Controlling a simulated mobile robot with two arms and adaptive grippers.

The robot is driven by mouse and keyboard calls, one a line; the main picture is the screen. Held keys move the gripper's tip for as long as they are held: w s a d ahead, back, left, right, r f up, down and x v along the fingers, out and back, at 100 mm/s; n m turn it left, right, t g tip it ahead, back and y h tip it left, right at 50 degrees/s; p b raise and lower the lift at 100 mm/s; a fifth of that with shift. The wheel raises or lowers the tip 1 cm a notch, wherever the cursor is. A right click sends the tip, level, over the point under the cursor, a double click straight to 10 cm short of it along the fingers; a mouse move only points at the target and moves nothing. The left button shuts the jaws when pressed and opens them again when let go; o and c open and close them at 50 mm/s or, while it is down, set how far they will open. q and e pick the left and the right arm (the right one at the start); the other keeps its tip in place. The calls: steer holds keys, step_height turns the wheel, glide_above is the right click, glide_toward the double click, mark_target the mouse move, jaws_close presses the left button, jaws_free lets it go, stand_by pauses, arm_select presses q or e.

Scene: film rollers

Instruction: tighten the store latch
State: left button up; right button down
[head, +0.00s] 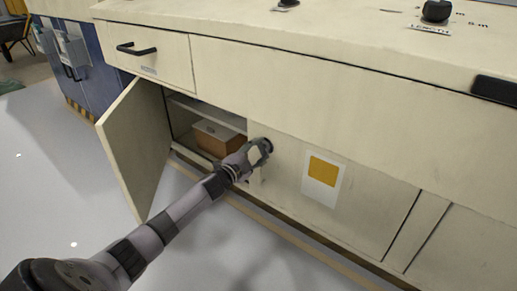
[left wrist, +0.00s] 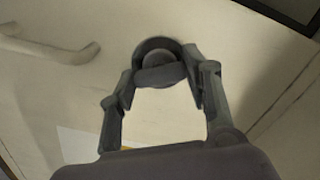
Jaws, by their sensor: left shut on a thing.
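The store latch shows in the left wrist view as a round dark grey knob (left wrist: 158,57) on a cream panel. My left gripper (left wrist: 163,74) has its two fingers on either side of the knob and is shut on it. In the head view my left gripper (head: 261,150) is at the cream cabinet front, just right of the open compartment; it largely hides the knob there. My right gripper is in neither view.
A cabinet door (head: 135,148) stands open at the left, close to my left arm. A brown box (head: 215,137) sits inside the compartment. A yellow-marked label (head: 323,172) is right of the gripper. The grey floor at front left is clear.

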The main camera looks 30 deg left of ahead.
arm_select(q)
steer(key=m, duration=0.5)
steer(key=shift+m, duration=0.3)
stand_by(0.4)
steer(key=o, duration=1.2)
steer(key=shift+c, duration=0.2)
steer(key=s, duration=1.2)
steer(key=shift+a, duration=0.45)
